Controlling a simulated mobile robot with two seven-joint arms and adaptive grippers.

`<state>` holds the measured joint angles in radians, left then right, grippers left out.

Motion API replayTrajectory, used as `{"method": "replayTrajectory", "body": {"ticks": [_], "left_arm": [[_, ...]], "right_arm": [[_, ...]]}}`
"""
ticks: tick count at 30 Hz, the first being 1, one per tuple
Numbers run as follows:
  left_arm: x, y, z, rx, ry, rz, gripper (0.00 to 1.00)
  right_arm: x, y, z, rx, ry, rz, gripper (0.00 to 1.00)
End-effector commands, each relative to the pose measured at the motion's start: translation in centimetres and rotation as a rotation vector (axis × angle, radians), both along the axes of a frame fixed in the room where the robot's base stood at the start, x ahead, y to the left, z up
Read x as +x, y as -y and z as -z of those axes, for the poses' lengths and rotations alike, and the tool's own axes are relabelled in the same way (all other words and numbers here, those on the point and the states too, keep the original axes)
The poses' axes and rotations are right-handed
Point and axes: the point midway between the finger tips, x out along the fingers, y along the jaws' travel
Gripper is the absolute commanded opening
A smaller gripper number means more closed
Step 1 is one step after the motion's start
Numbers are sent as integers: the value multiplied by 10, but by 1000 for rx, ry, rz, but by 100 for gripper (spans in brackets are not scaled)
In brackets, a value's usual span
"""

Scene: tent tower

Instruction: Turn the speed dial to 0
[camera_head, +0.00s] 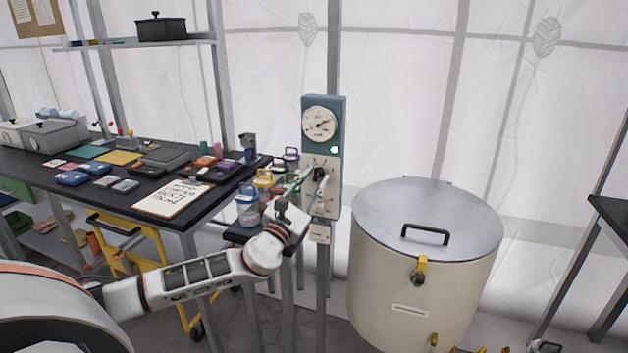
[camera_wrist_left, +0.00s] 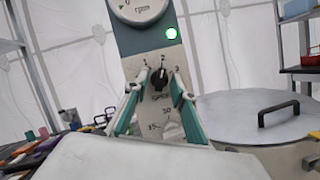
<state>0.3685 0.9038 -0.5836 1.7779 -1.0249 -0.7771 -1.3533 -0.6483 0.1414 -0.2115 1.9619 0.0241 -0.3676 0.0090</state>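The blue-grey control panel (camera_head: 337,150) stands on a post, with a round gauge at the top and a lit green lamp below it. The speed dial (camera_wrist_left: 160,79) is a black knob on the light plate, under the figures 1, 2 and 3. Its pointer appears to face up near 2. My left gripper (camera_wrist_left: 158,88) is open, its teal fingers either side of the dial in the wrist view; contact cannot be told. In the head view the left gripper (camera_head: 308,186) is at the panel's front and partly hides the plate. My right gripper is not in view.
A large drum (camera_head: 420,275) with a metal lid stands close to the panel's right. A black table (camera_head: 105,200) with boxes, a clipboard and jars is at the left. A lower scale marked 15 and 30 (camera_wrist_left: 160,125) shows below the dial.

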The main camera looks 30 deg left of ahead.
Motion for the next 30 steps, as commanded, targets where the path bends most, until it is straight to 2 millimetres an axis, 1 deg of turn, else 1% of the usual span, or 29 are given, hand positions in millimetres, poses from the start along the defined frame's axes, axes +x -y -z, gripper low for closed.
{"method": "replayTrajectory", "body": {"ticks": [7,8,9,10,11,22,26,30], "left_arm": [[1,0,0,-1,-1,0,25],[1,0,0,-1,-1,0,22],[1,0,0,-1,-1,0,12],[1,0,0,-1,0,0,4],[1,0,0,-1,0,0,0],[1,0,0,-38,9,0,0],[1,1,1,-97,23,0,0],[1,2,3,-194,46,0,0]], "right_arm": [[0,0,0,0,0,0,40],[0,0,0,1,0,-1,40],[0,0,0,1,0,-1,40],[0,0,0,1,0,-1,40],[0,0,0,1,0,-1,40],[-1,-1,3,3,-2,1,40],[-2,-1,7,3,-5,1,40],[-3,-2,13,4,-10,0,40]]}}
